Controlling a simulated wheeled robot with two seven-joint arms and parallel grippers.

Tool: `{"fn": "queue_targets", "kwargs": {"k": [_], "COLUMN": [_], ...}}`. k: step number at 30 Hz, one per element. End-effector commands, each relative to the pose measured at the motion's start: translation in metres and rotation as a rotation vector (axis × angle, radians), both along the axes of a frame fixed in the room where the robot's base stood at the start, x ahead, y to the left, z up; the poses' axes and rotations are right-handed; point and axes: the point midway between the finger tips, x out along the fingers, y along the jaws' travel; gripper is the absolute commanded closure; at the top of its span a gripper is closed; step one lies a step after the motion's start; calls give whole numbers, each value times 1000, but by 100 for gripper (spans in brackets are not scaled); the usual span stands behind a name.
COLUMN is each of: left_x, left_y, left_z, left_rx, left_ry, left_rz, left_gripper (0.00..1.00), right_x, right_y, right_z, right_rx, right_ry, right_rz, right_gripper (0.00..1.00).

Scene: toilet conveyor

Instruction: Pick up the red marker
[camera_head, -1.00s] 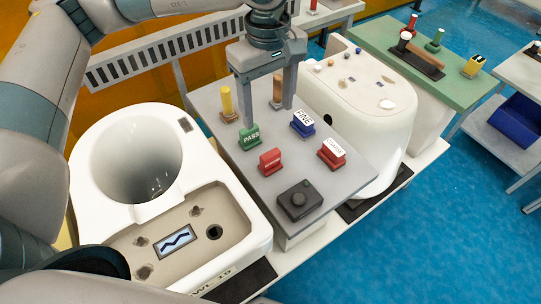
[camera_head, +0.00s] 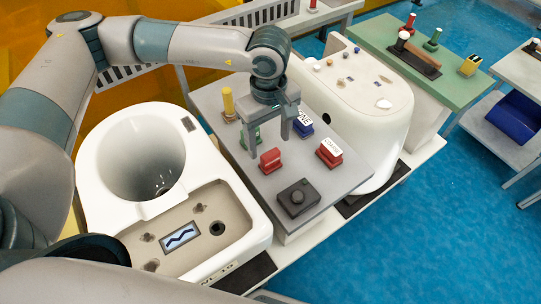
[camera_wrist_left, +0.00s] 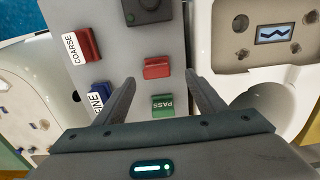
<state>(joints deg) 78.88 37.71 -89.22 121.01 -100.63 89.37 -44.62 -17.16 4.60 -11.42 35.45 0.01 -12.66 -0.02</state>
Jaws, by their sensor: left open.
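A small red block-shaped marker (camera_head: 270,160) stands on the grey table (camera_head: 338,187), just in front of my left gripper (camera_head: 268,145). Its label is not readable from here. My left gripper is open and empty, pointing down. In the left wrist view the red marker (camera_wrist_left: 157,67) lies just past the fingertips, in line with the gap between them (camera_wrist_left: 161,82). The green PASS block (camera_wrist_left: 162,106) shows between the fingers. A second red block with a white COARSE label (camera_head: 330,152) stands to the right. My right gripper is not in view.
A blue FINE block (camera_head: 303,125) stands close behind the gripper. A yellow post (camera_head: 228,103) is at the table's back left and a black knob box (camera_head: 298,198) at the front. White toilet bodies (camera_head: 110,150) stand on both sides. The table's front right is clear.

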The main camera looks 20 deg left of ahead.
Motion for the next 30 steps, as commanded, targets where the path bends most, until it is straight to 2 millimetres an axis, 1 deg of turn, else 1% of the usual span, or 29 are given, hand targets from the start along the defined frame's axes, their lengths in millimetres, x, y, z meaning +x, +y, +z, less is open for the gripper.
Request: {"fn": "queue_targets", "kwargs": {"k": [1, 6, 17, 22, 29, 30], "left_x": [-1, 0, 0, 2, 9, 8], "left_y": [0, 0, 0, 0, 0, 0], "left_z": [-5, -19, -21, -26, -48, -55], "left_rx": [2, 1, 0, 0, 1, 2], "left_ry": [4, 2, 0, 1, 2, 4], "left_rz": [1, -1, -1, 0, 0, 0], "left_gripper": [36, 36, 36, 36, 36, 36], "right_x": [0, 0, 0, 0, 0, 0], "right_y": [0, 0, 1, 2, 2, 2], "right_z": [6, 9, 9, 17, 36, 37], "right_rx": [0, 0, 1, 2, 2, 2], "right_ry": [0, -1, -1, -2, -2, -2], "right_rz": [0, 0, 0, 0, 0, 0], "right_gripper": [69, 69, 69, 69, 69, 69]}}
